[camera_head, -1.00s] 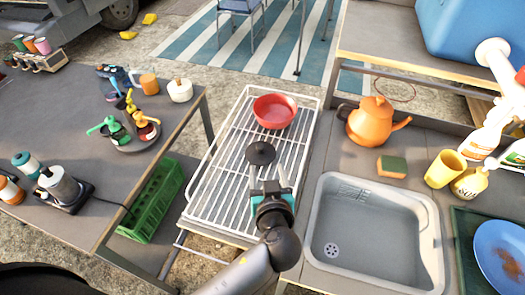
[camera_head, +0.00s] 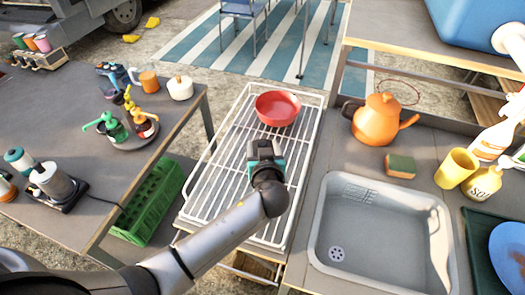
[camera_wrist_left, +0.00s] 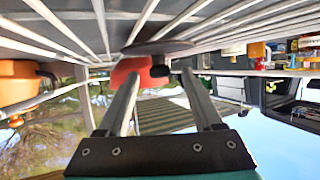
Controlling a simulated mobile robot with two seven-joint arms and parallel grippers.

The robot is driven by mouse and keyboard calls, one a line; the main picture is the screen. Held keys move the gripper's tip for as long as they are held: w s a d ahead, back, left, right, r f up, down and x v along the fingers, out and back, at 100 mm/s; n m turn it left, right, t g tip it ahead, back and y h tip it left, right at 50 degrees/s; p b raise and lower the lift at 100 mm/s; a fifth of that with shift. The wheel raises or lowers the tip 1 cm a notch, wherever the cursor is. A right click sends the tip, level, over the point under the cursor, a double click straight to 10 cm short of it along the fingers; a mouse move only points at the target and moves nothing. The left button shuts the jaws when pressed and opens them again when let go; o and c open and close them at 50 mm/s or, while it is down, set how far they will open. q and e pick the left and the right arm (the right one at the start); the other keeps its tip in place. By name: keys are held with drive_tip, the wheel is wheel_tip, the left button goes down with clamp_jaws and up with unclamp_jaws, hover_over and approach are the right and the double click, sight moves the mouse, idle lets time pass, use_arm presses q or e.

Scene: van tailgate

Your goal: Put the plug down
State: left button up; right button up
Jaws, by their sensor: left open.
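The plug (camera_wrist_left: 157,48) is a dark flat disc with a small black knob. In the left wrist view, which looks upside down, the disc lies against the white rack slats. My left gripper (camera_wrist_left: 158,78) is open, with a finger on each side of the knob. I cannot tell whether the fingers touch it. In the head view my left gripper (camera_head: 263,150) is over the middle of the wire rack (camera_head: 215,180) and hides the plug.
A red bowl (camera_head: 277,108) sits on the rack beyond the gripper. The sink (camera_head: 375,235) is to the right, with an orange kettle (camera_head: 377,121) and a sponge (camera_head: 400,166) behind it. A table (camera_head: 65,120) with bottles is on the left. Bare slats surround the gripper.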

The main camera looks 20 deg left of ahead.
use_arm(q)
clamp_jaws()
idle(0.6)
